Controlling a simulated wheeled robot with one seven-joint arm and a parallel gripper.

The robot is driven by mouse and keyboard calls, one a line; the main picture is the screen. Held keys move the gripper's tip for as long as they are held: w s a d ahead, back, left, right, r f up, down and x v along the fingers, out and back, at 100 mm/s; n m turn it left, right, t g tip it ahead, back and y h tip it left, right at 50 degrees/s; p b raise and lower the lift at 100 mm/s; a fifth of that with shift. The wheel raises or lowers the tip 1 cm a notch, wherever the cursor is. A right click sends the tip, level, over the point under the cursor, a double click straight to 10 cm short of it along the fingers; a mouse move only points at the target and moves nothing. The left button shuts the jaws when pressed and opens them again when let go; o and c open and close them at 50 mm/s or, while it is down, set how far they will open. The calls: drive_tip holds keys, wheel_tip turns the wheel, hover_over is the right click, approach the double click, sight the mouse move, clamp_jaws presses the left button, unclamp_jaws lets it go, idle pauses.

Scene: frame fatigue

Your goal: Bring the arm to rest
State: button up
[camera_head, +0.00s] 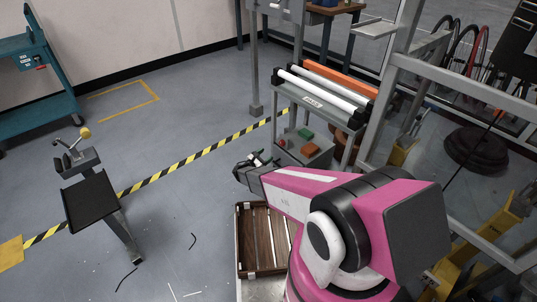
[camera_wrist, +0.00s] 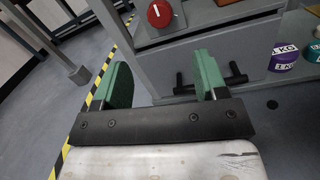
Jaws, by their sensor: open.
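My pink arm reaches forward from the lower right in the head view, and my gripper (camera_head: 258,160) is at its far end, in front of the grey cart. In the wrist view my gripper (camera_wrist: 160,82) shows two green fingers set well apart, with nothing between them. A black bar handle on the grey cabinet front lies just beyond the fingers; I cannot tell whether they touch it.
A grey cart (camera_wrist: 210,58) with a red button (camera_wrist: 159,14) stands right ahead. A wooden crate (camera_head: 243,245) sits below my arm. Metal framing (camera_head: 400,62) rises on the right. A black-topped stand (camera_head: 90,198) is at left. Open floor lies between.

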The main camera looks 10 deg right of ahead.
idle(0.4)
drive_tip(key=s+d+r+m+g+y, duration=0.4)
drive_tip(key=s+d+r+m+g, duration=0.6)
drive_tip(key=s+d+r+m, duration=0.25)
drive_tip(key=s+a+r+m+y, duration=0.3)
drive_tip(key=s+r+m+y, duration=0.7)
drive_tip(key=r, duration=0.3)
drive_tip(key=shift+s+a+r+m+g+y, duration=0.3)
drive_tip(key=shift+s+m+g+y, duration=0.1)
drive_tip(key=shift+s+y, duration=0.2)
drive_tip(key=shift+f, duration=0.1)
